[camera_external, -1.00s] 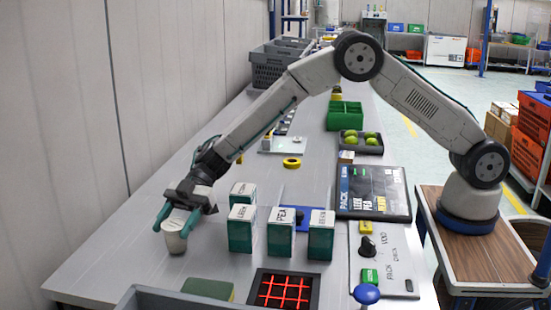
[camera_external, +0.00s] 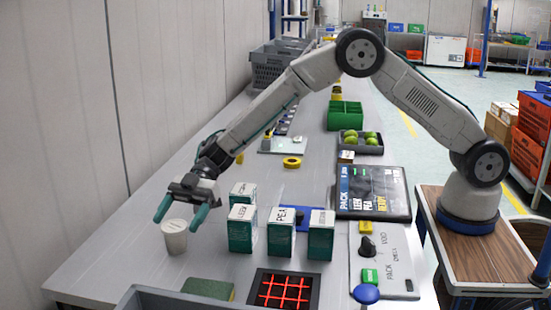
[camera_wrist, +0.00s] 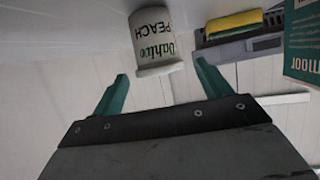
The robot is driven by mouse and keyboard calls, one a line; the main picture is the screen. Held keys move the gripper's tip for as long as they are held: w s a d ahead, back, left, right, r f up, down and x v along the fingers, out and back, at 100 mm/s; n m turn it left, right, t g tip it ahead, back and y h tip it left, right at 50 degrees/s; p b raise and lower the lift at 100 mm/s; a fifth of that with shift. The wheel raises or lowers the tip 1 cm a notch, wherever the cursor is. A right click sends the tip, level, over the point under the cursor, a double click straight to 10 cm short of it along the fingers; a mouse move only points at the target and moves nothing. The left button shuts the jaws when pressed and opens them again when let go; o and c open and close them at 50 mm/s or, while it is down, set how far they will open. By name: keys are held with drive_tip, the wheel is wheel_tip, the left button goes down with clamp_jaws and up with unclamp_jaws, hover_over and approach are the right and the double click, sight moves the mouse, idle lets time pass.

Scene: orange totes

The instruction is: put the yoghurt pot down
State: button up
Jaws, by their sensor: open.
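The yoghurt pot (camera_external: 175,237) is a white tapered cup with a pale lid. In the wrist view the pot (camera_wrist: 155,42), lettered "PEACH", appears upside down beyond the fingertips.
Several green-and-white cartons (camera_external: 281,236) stand close to the right of the pot. A grey bin edge (camera_external: 160,298) is at the front. Bare table lies left of the pot.

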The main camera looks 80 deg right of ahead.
drive_tip(key=v, duration=1)
drive_tip(key=w+d+r+m+t+h, duration=0.1)
drive_tip(key=d+r+m+t+h, duration=0.2)
drive_tip(key=r, duration=0.4)
drive_tip(key=w+d+r+m+t+h, duration=0.1)
drive_tip(key=d+r+m+t+h, duration=0.15)
drive_tip(key=r+t, duration=0.4)
drive_tip(key=s+d+r+m+h, duration=0.5)
drive_tip(key=s+d+r+h, duration=0.25)
drive_tip(key=d, duration=0.35)
drive_tip(key=s+d+m+g+h, duration=0.2)
drive_tip(key=s+d, duration=0.1)
drive_tip(key=s, duration=0.6)
drive_tip(key=s+d+m+g+h, duration=0.1)
drive_tip(key=s+d+m, duration=0.15)
drive_tip(key=s, duration=0.65)
drive_tip(key=s+a+f+g+y, duration=0.1)
drive_tip(key=s+f+g, duration=0.1)
drive_tip(key=s, duration=0.7)
drive_tip(key=s+a+f+g+y, duration=0.1)
drive_tip(key=s+a+f+g, duration=0.1)
drive_tip(key=s, duration=0.8)
drive_tip(key=s+a+f+g, duration=0.2)
drive_tip(key=s+f+g, duration=0.2)
drive_tip(key=s, duration=0.5)
drive_tip(key=shift+s+f+m+y, duration=0.2)
drive_tip(key=shift+f+m+y, duration=0.1)
drive_tip(key=shift+m+y, duration=0.1)
